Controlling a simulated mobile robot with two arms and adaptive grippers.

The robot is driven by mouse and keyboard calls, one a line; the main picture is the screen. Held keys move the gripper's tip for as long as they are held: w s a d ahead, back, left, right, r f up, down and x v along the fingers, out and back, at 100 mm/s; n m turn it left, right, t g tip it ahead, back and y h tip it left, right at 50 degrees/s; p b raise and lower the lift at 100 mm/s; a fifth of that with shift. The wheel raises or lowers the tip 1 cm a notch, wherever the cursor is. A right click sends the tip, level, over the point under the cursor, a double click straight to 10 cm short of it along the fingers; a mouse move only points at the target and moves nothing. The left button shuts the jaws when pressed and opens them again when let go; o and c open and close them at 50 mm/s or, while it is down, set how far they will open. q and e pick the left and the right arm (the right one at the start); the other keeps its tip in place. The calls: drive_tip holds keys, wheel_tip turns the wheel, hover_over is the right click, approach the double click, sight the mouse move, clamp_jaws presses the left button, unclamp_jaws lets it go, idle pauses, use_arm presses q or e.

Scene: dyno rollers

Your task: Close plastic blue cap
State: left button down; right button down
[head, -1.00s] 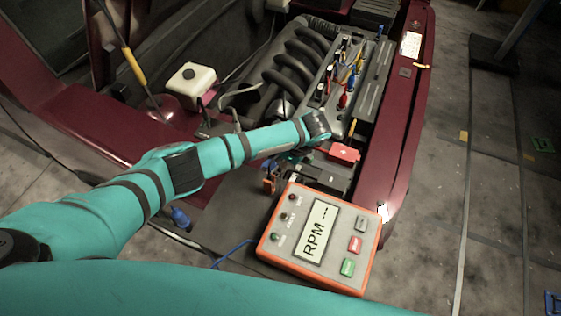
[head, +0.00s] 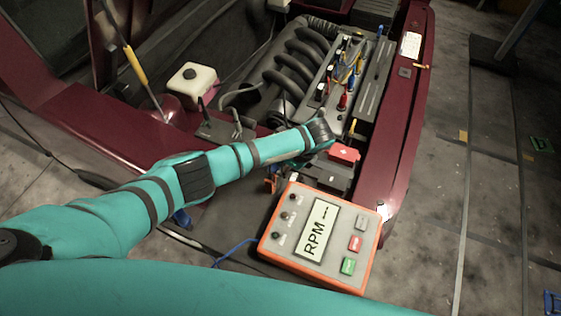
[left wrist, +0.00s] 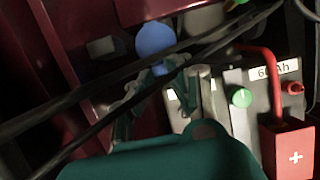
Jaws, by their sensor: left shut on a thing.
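The round blue cap (left wrist: 155,39) shows in the upper middle of the left wrist view. My left gripper (left wrist: 155,72) reaches up to it, its green fingers at the cap's lower edge, shut on it. The dark cables and the fingers hide part of the cap's underside, so I cannot tell how it sits on what is below. In the head view my left gripper (head: 293,164) is mostly hidden under my wrist, low in the engine bay beside the battery, and the cap cannot be made out there. My right gripper is not in view.
A battery with a red plus cover (head: 344,152) lies right of my wrist; the cover also shows in the left wrist view (left wrist: 295,157). Dark cables (left wrist: 95,100) cross before the gripper. An orange RPM meter (head: 320,238) stands close in front. A white reservoir (head: 190,84) is farther back.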

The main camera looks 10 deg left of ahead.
use_arm(q)
drive_tip(key=shift+s+d+f, duration=0.25)
drive_tip(key=shift+d+f, duration=0.4)
drive_tip(key=shift+f, duration=0.1)
drive_tip(key=c, duration=1.5)
unclamp_jaws()
drive_tip(key=shift+d+f, duration=0.1)
drive_tip(key=shift+c, duration=0.2)
drive_tip(key=o, duration=0.4)
drive_tip(key=shift+w+d+f, duration=0.1)
drive_tip(key=shift+w+d, duration=0.05)
drive_tip(key=shift+w, duration=0.1)
drive_tip(key=v, duration=1.2)
